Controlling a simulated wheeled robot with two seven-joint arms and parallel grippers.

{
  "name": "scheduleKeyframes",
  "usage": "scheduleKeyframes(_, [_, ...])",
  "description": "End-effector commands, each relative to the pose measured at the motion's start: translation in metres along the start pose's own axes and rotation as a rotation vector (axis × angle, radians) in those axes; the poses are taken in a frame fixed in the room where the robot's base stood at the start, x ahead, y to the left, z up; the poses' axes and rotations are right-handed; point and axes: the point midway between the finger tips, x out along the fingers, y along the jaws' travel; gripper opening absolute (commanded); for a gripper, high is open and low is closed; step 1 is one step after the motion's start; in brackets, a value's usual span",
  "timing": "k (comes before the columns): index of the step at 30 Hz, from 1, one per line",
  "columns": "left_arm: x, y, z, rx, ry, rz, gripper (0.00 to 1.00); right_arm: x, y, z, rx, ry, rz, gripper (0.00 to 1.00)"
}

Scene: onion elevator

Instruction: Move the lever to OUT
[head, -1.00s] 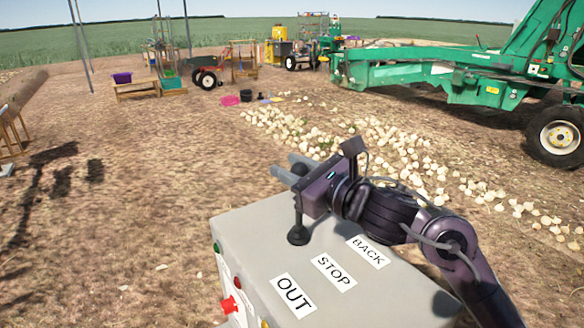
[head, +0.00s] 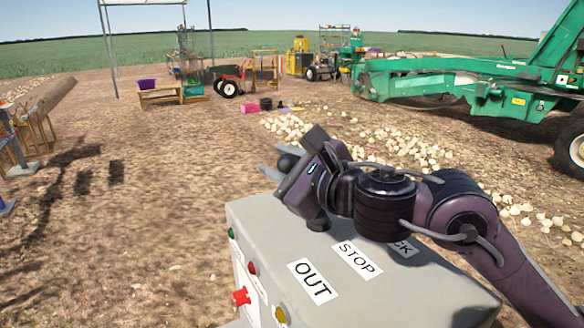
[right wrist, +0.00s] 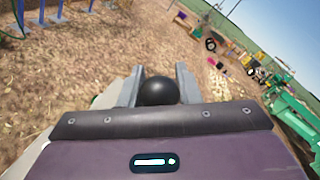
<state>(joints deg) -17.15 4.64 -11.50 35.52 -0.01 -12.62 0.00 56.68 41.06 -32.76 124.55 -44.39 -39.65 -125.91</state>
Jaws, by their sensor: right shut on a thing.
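The grey control box (head: 255,220) stands in front of me. Its top carries the labels OUT (head: 312,281), STOP (head: 356,259) and BACK (head: 405,248), the last partly covered by my right arm. The lever's black foot (head: 318,222) sits on the box top, under my gripper; its shaft is mostly hidden. My right gripper (head: 273,164) is shut on the lever's black ball knob (head: 289,161). In the right wrist view the knob (right wrist: 159,91) sits between the two grey fingers. I cannot tell exactly which label the lever points to. My left gripper is out of view.
The box's side carries a red stop button (head: 241,296), a green button (head: 231,233) and other buttons. Onions (head: 400,143) lie in a row on the soil behind. A green machine (head: 430,80) stands at the back right.

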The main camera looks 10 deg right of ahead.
Motion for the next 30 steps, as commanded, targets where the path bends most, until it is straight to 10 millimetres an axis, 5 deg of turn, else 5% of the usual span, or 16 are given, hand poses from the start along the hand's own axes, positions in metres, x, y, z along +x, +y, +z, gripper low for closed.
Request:
scheduleKeyframes(10, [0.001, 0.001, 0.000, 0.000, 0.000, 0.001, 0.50, 0.001, 0.004, -0.001, -0.015, 0.005, 0.006, 0.00])
scheduleKeyframes(11, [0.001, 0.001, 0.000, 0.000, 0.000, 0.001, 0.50, 0.001, 0.004, -0.001, -0.015, 0.005, 0.006, 0.34])
scheduleKeyframes(15, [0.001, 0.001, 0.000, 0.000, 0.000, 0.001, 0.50, 0.001, 0.003, 0.000, -0.014, 0.004, 0.005, 0.52])
scheduleKeyframes(24, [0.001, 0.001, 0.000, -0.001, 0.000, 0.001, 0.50, -0.002, 0.002, 0.000, -0.013, 0.002, 0.002, 0.52])
scheduleKeyframes(30, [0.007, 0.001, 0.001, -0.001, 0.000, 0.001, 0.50, -0.029, 0.003, -0.001, -0.018, 0.002, 0.000, 0.52])
